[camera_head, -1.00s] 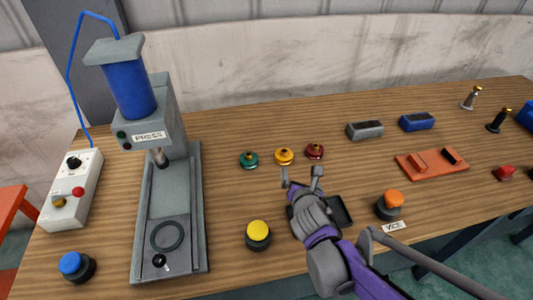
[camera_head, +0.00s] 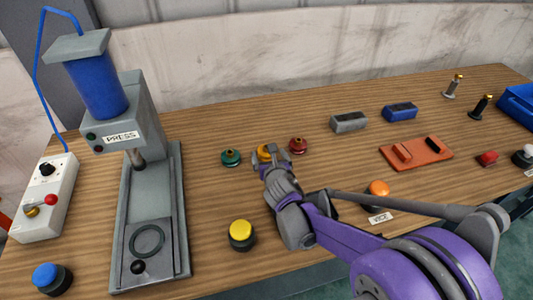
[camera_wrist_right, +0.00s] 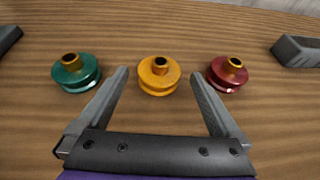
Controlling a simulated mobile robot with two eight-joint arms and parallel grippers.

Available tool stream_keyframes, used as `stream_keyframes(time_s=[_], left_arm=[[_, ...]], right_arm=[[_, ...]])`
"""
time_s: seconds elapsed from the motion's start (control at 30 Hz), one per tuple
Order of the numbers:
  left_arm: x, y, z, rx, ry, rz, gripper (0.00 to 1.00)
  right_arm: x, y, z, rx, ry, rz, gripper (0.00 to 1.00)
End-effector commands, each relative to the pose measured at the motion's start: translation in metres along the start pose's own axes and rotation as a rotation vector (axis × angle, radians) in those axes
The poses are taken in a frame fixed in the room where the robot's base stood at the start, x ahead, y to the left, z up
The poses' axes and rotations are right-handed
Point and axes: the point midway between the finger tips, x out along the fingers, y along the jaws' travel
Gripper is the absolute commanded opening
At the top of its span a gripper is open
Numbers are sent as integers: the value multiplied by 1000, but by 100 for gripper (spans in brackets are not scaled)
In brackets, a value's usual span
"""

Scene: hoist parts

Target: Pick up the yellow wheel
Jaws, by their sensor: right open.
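The yellow wheel (camera_head: 265,151) is a small grooved pulley with a brass hub, lying on the wooden table between a green wheel (camera_head: 231,157) and a red wheel (camera_head: 298,145). In the right wrist view the yellow wheel (camera_wrist_right: 158,75) sits ahead, centred between the two fingertips. My right gripper (camera_head: 270,160) is open and empty, and it partly covers the yellow wheel in the head view. In the wrist view its fingers (camera_wrist_right: 159,80) point either side of the wheel without visibly touching it. My left gripper is not in view.
The green wheel (camera_wrist_right: 76,72) and red wheel (camera_wrist_right: 227,74) stand close outside the fingers. A press (camera_head: 150,200) is at the left. A yellow button (camera_head: 242,235) is in front. Grey (camera_head: 349,122) and blue (camera_head: 400,112) blocks and an orange plate (camera_head: 416,153) lie right.

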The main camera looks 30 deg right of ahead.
Motion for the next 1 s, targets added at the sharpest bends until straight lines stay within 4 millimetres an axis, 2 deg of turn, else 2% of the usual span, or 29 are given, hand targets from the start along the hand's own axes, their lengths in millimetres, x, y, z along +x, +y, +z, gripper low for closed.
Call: stream_keyframes(time_s=[0.1,0.2,0.47,1.0], left_arm=[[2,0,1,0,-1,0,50],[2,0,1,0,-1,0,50],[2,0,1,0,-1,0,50],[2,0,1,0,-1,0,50]], right_arm=[[18,0,-2,2,0,-1,100],[27,0,-2,0,0,-1,100],[29,0,-2,0,0,-1,100],[29,1,-2,1,0,0,5]])
